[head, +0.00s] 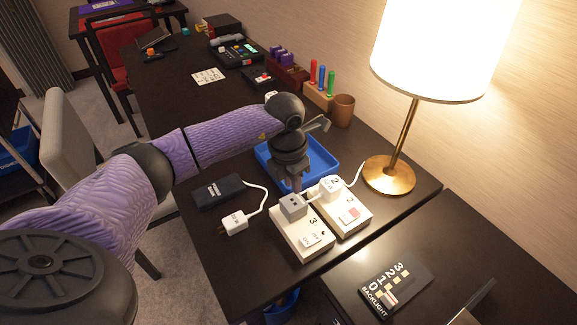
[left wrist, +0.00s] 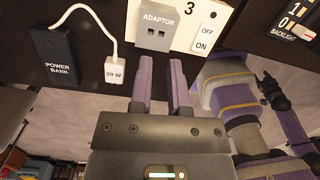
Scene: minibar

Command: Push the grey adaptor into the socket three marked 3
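The grey adaptor (head: 293,206) sits at the far end of the white socket block marked 3 (head: 303,246). In the left wrist view the adaptor (left wrist: 157,32) is upright beside the printed 3, on the socket block (left wrist: 190,40). Its pins are hidden, so I cannot tell how deep it is in. My left gripper (head: 297,186) is just above the adaptor, pointing down. In the left wrist view its two fingers (left wrist: 161,66) are apart with nothing between them, their tips close to the adaptor. Part of my right arm (left wrist: 240,105) shows there; its finger state is unclear.
Socket block 2 (head: 352,214) with a white plug (head: 331,187) stands close on the right. A white 20 W charger (head: 235,222) and black power bank (head: 219,191) lie left. A blue tray (head: 321,158) and lamp (head: 389,174) are behind; a backlight switch panel (head: 391,291) is front right.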

